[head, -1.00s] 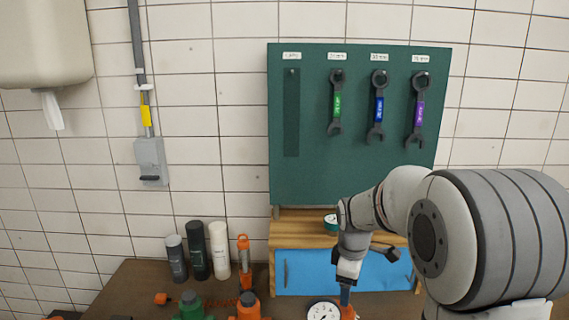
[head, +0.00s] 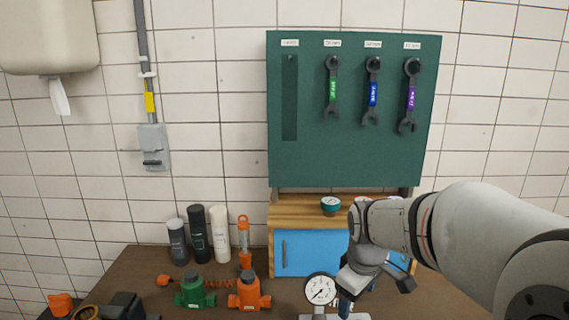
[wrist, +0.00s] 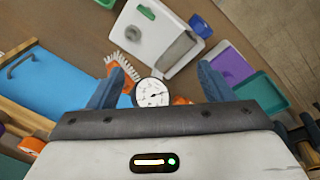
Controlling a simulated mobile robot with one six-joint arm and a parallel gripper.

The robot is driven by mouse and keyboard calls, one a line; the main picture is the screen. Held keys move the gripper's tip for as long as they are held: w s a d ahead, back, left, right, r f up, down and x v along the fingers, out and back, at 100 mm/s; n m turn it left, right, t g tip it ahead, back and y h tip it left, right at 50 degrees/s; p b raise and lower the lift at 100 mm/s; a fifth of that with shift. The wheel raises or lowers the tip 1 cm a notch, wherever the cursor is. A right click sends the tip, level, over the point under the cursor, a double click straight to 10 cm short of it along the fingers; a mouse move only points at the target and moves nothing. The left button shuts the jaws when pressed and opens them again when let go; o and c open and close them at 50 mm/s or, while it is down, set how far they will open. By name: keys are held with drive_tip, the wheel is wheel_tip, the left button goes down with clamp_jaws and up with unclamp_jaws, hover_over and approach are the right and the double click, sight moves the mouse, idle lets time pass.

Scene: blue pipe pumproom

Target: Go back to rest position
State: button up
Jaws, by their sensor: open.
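My gripper (wrist: 160,85) is open in the wrist view, its two blue fingers spread apart. A round white pressure gauge (wrist: 152,92) shows between the fingers in the picture; I cannot tell its distance from them, and nothing is visibly gripped. In the head view my arm reaches in from the right and my gripper (head: 345,306) points down over the workbench, just right of the gauge (head: 320,288). The fingertips are small and partly cut off there.
A green tool board (head: 345,160) with several wrenches hangs above a wooden cabinet with a blue door (head: 310,252). Green (head: 194,291) and orange (head: 249,291) valve bodies and several bottles stand left on the bench (head: 140,268). Purple (wrist: 232,68) and green (wrist: 262,92) trays lie right in the wrist view.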

drive_tip(key=s+f+m+b, duration=0.2)
drive_tip(key=s+m, duration=0.2)
drive_tip(key=s, duration=0.3)
drive_tip(key=s+f+m+t+b, duration=0.1)
drive_tip(key=s+f+m+b, duration=0.2)
drive_tip(key=s, duration=0.4)
drive_tip(key=shift+m, duration=0.6)
drive_tip(key=shift+s+f, duration=0.15)
drive_tip(key=shift+s, duration=0.3)
